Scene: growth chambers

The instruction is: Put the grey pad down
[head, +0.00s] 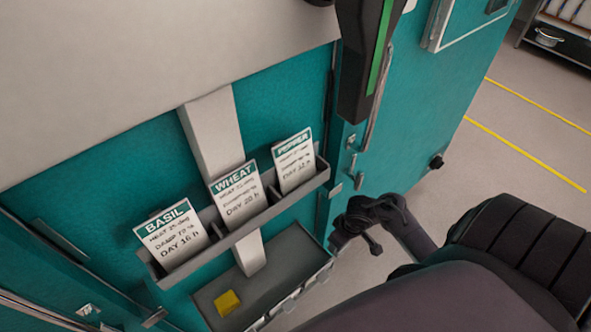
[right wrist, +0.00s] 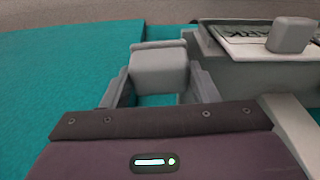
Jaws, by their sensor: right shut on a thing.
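In the right wrist view my right gripper (right wrist: 158,86) is shut on a grey pad (right wrist: 158,66). The pad is a small block with rounded edges, held between the two grey fingers, with a teal surface behind it. I cannot make the pad out in the head view, where dark arm parts fill the lower right. A second grey block (right wrist: 290,35) shows at the right of the wrist view, in front of a printed card that it partly hides. My left gripper is not in view.
A grey rack (head: 228,238) on the teal front holds the basil (head: 172,237), wheat (head: 238,195) and pepper (head: 295,160) cards. Below it a grey tray (head: 277,255) holds a yellow block (head: 227,302). A dark upright part with a green stripe (head: 380,45) stands above right.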

